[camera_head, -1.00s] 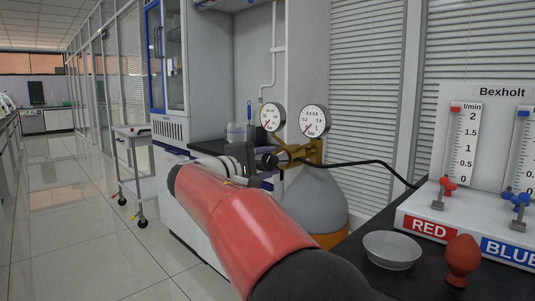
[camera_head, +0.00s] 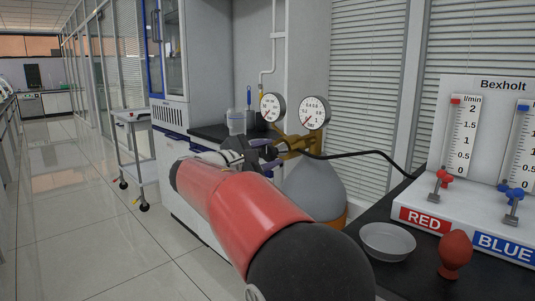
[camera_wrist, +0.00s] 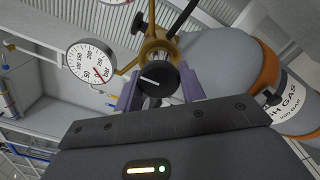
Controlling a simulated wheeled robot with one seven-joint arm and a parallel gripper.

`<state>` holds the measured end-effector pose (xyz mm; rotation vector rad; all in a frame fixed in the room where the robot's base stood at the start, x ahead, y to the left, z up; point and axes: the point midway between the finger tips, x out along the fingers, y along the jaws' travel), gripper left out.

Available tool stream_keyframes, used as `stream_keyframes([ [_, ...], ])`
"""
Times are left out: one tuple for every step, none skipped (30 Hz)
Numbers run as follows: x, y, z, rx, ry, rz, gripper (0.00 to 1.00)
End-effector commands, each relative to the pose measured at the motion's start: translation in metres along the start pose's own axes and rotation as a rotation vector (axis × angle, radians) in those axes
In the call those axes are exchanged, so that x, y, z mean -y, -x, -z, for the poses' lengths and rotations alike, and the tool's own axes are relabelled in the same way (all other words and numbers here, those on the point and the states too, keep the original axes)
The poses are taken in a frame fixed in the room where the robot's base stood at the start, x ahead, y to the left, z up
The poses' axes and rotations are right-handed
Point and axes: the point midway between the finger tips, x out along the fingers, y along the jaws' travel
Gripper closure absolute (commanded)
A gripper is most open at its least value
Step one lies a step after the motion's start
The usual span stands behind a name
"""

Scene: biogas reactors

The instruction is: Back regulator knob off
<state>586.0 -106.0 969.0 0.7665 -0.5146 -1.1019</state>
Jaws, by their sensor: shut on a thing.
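The black regulator knob (camera_wrist: 157,80) with a white pointer mark shows in the wrist view, between the two purple fingers of my gripper (camera_wrist: 160,92). My gripper is shut on it. The knob sits on the brass regulator (camera_wrist: 155,42), which also shows in the head view (camera_head: 298,146). Two round gauges stand above the regulator in the head view, a left one (camera_head: 272,107) and a right one (camera_head: 314,112). In the head view my gripper (camera_head: 268,156) is at the regulator's left side, and the knob is mostly hidden there.
The grey gas cylinder (camera_head: 312,188) with an orange band stands below the regulator. A black hose (camera_head: 365,158) runs right to the flowmeter panel (camera_head: 480,130). A white dish (camera_head: 388,240) and a red bulb (camera_head: 455,253) are on the dark bench. A trolley (camera_head: 135,150) stands left.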

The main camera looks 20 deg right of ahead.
Motion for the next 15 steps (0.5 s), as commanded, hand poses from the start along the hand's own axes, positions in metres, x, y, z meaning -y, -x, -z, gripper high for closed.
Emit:
stream_keyframes([
  [0.0009,0.0005,0.0014,-0.002,0.005,0.001,0.83],
  [0.0009,0.0005,0.0015,-0.002,0.006,0.001,0.83],
  [0.0009,0.0005,0.0015,-0.002,0.006,0.001,0.83],
  [0.0010,0.0004,0.0015,-0.002,0.006,0.001,0.83],
  [0.0010,0.0004,0.0015,-0.002,0.006,0.001,0.83],
  [0.0010,0.0005,0.0015,-0.002,0.006,0.001,0.83],
  [0.0010,0.0004,0.0015,-0.002,0.006,0.001,0.83],
  [0.0010,0.0005,0.0015,-0.002,0.006,0.001,0.83],
  [0.0010,0.0005,0.0016,-0.002,0.006,0.001,0.83],
  [0.0010,0.0004,0.0015,-0.002,0.006,0.001,0.83],
  [0.0010,0.0005,0.0016,-0.002,0.006,0.001,0.59],
  [0.0010,0.0005,0.0016,-0.002,0.005,0.001,0.54],
  [0.0010,0.0004,0.0014,-0.002,0.005,0.001,0.50],
  [0.0009,0.0004,0.0014,-0.002,0.005,0.001,0.46],
  [0.0008,0.0004,0.0012,-0.001,0.004,0.001,0.44],
])
